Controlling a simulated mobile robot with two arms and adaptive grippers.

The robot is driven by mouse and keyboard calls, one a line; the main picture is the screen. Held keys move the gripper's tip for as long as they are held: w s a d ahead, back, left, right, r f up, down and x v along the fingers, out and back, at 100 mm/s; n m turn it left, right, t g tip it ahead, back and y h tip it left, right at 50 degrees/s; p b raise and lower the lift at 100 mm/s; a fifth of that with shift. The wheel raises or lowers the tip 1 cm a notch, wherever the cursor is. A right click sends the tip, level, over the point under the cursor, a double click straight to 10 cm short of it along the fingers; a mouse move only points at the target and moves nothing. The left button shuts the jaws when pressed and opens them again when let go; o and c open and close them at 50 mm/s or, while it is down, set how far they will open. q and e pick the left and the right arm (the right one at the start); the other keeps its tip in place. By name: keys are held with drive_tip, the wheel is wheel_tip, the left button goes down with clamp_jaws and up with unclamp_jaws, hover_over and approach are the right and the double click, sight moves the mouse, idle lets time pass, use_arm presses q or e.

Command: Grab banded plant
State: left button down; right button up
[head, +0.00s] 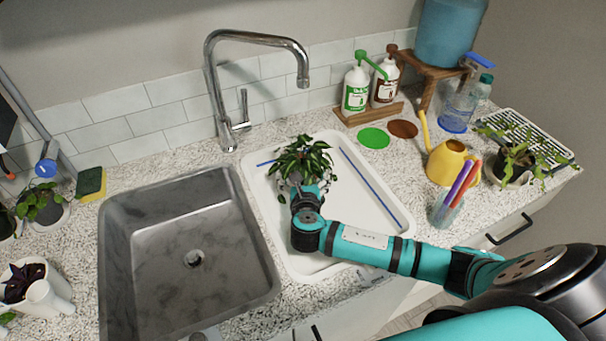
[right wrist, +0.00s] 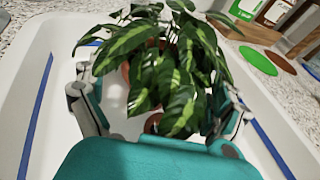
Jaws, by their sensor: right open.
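A potted plant (head: 300,160) with striped dark and light green leaves stands in the white tray (head: 390,212) to the right of the sink. I cannot tell for certain whether this is the banded plant. In the right wrist view the plant (right wrist: 160,62) fills the middle, and bits of a reddish-brown pot show between the leaves. My right gripper (head: 306,196) is at the plant's near side. In the right wrist view its open fingers (right wrist: 158,108) stand on either side of the foliage. Leaves hide most of the pot and any contact. My left gripper is not in view.
The steel sink (head: 150,215) and faucet (head: 228,130) lie left of the tray. Other potted plants stand at far left (head: 42,205) and right (head: 512,160). A yellow watering can (head: 446,164) and a cup of markers (head: 446,208) stand right of the tray.

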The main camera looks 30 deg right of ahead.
sight(303, 158)
drive_tip(key=x, duration=0.3)
drive_tip(key=shift+w+d+r, duration=0.2)
drive_tip(key=shift+w+r, duration=0.1)
drive_tip(key=shift+w, duration=0.1)
drive_tip(key=shift+w+d+f, duration=0.15)
drive_tip(key=shift+w+f, duration=0.05)
drive_tip(key=shift+w, duration=0.15)
drive_tip(key=shift+r, duration=0.1)
drive_tip(key=c, duration=1.3)
